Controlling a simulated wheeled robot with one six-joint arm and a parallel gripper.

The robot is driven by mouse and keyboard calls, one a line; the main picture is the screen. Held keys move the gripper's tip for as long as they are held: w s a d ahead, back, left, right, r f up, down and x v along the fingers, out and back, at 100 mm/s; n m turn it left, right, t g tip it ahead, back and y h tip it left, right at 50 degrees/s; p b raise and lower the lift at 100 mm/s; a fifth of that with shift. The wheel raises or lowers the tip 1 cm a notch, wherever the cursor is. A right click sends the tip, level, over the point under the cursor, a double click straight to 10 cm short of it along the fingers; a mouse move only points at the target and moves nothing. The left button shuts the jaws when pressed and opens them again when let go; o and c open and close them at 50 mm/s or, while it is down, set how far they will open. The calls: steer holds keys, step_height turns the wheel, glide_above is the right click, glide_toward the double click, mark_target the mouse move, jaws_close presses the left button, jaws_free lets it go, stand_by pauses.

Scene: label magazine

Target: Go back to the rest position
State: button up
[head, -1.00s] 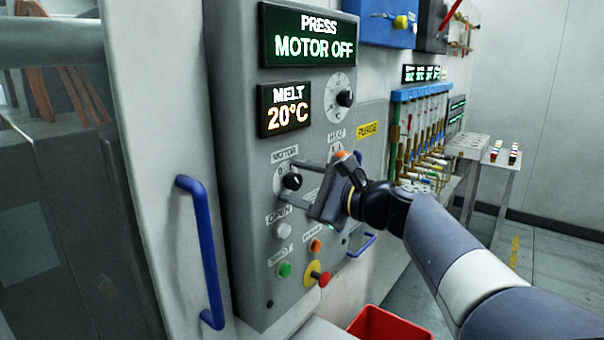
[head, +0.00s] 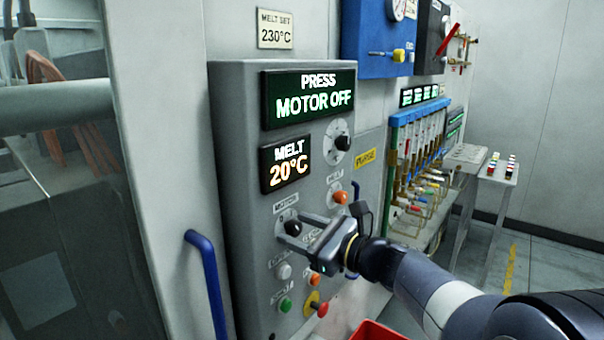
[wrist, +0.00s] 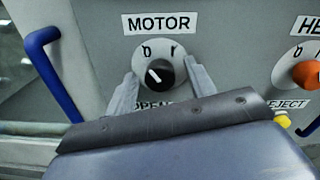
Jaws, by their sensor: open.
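The grey press control panel (head: 235,150) fills the middle of the head view. Its MOTOR knob (head: 293,228) is black and round, and in the wrist view the knob (wrist: 160,73) has its white mark pointing to the upper left. The display (head: 309,97) reads "PRESS MOTOR OFF". My gripper (head: 290,228) is open at the panel, with one finger on each side of the MOTOR knob. A gap shows beside the knob in the wrist view, so it is not gripped. How far the fingertips stand from the panel face is hard to tell.
An orange HEAT knob (head: 341,197) is right of the MOTOR knob. Below are several buttons, including a red one (head: 322,309). A blue door handle (head: 207,280) stands out at left. A red bin (head: 375,332) is below. Free floor lies at right.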

steer(key=shift+r+m+p, duration=0.25)
steer(key=shift+m+p, duration=0.15)
steer(key=shift+f+b+v, duration=0.1)
steer(key=shift+b+v, duration=0.25)
steer(key=shift+v, duration=0.65)
steer(key=shift+f+b+v, duration=0.15)
steer(key=shift+b+v, duration=0.15)
steer(key=shift+v, duration=0.65)
